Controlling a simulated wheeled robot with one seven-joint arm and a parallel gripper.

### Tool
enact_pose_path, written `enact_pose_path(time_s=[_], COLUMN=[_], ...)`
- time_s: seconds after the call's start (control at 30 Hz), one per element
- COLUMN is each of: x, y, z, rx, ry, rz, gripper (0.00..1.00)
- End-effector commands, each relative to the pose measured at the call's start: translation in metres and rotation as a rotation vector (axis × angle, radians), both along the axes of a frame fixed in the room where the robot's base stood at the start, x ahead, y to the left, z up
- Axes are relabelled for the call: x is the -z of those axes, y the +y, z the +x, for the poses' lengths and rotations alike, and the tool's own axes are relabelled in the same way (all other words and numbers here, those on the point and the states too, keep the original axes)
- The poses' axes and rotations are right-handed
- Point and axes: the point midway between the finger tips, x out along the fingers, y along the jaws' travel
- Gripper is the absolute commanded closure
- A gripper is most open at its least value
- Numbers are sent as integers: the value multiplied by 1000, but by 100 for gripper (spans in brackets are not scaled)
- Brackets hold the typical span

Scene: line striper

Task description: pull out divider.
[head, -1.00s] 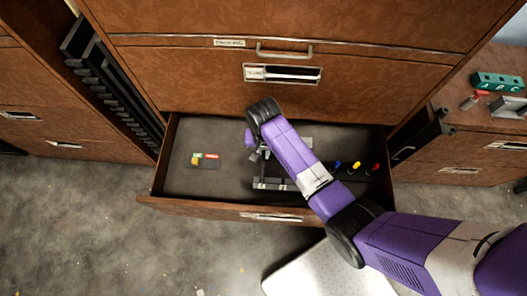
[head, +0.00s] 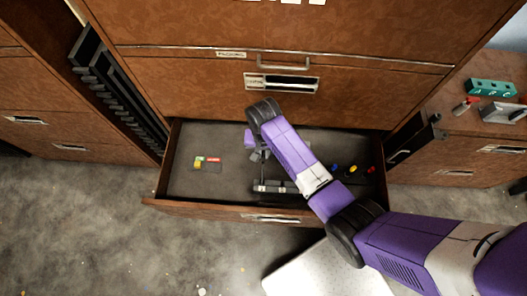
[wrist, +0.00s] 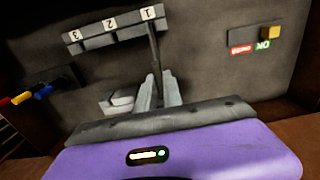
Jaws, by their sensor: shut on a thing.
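The open drawer (head: 215,207) holds a grey rail with numbered white labels (head: 268,188). In the wrist view the rail (wrist: 115,32) reads 3, 2, 1, upside down. A thin dark upright piece, seen nearly edge-on and apparently the divider (wrist: 154,48), runs from beside label 1 to my gripper (wrist: 158,88). My gripper is shut on its near end. Whether its far end still sits in the rail cannot be told. In the head view my arm hides much of my gripper (head: 259,156) and the divider.
A small panel with a yellow switch and red and green labels (head: 206,163) lies in the drawer's left part. Blue, yellow and red knobs (head: 352,169) stand at its right. Black slotted racks (head: 115,90) and the cabinet face (head: 200,80) border the drawer.

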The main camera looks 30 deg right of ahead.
Motion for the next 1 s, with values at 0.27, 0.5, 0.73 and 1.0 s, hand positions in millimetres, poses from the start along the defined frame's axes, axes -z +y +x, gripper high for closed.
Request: enact_pose_path(time_s=[0.27,0.5,0.73,1.0], x=[-15,-26,-36,-37], y=[0,0,0,0], z=[0,0,0,0], rx=[0,0,0,0], ry=[-1,-1,-1,-1], rz=[0,0,-1,-1], gripper=[100,100,100,100])
